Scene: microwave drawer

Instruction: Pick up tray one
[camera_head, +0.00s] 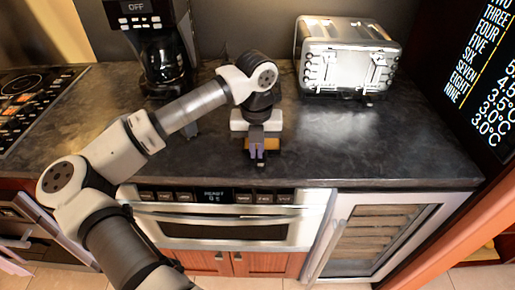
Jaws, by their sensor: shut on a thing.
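My gripper (258,154) points down at the front part of the dark countertop, above the microwave drawer. It is shut on a small orange-brown thing (271,144), which shows at the right of the fingers. The gripper hides much of this thing, and it is too small to tell for sure whether it is tray one. I cannot tell whether it touches the counter. No other tray shows clearly.
The microwave drawer (225,232) below is closed. A coffee maker (166,58) stands behind my arm, a silver toaster (347,60) at the back right. A cooktop (30,95) is at left, a glass-fronted cooler (372,235) at lower right. The counter's right part is clear.

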